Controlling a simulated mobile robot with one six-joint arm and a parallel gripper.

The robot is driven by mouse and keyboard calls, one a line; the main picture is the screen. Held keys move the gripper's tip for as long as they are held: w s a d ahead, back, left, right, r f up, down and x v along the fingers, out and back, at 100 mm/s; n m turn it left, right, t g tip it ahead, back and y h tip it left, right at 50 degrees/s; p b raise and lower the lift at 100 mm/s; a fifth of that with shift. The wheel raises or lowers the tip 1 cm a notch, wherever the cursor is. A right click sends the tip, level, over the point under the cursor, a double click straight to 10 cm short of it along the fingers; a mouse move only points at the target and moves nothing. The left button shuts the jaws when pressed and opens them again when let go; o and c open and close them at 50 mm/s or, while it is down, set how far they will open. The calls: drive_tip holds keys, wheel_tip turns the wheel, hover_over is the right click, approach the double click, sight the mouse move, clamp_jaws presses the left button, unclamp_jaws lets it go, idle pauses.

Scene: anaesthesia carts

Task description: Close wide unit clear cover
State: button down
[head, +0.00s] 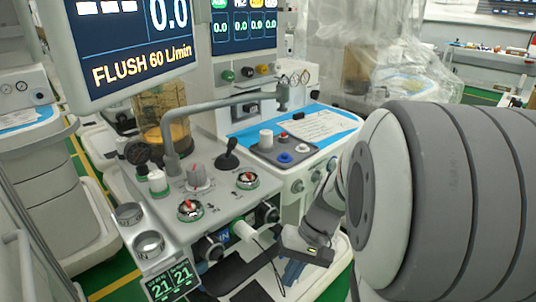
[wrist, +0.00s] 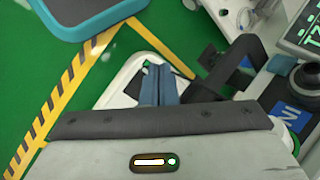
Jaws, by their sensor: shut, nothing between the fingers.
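The wide unit is most likely the large pale anaesthesia machine (head: 200,195) filling the left and middle of the head view, with knobs, gauges and screens. I cannot make out its clear cover for certain in either view. My gripper (head: 291,272) is low in front of the machine's lower right side in the head view. In the wrist view its blue-grey fingers (wrist: 160,75) are together and empty, over a white base part and green floor. I see no contact between the fingers and the machine.
A bent metal pipe (head: 220,103) rises over the control panel. A black curved part (wrist: 237,65) lies close to the right of my fingers. Plastic sheeting (head: 385,45) drapes equipment behind. Another cart (head: 30,120) stands at left. Green floor with yellow-black striping (wrist: 45,115) is open at left.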

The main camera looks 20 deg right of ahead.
drive_tip(key=d+r+m+t+p, duration=0.3)
drive_tip(key=d+t, duration=0.2)
drive_tip(key=d, duration=0.4)
drive_tip(key=d+r+m+t+y+p, duration=0.1)
drive_tip(key=d+r+m+t+p, duration=0.2)
drive_tip(key=d+t, duration=0.5)
drive_tip(key=d+r+m+t+p, duration=0.3)
drive_tip(key=d, duration=0.8)
drive_tip(key=x, duration=1.3)
drive_tip(key=shift+s+a+f+b, duration=0.2)
drive_tip(key=shift+a+f+b, duration=0.15)
drive_tip(key=shift+b, duration=0.1)
drive_tip(key=shift+d+f, duration=0.1)
drive_tip(key=shift+d, duration=0.05)
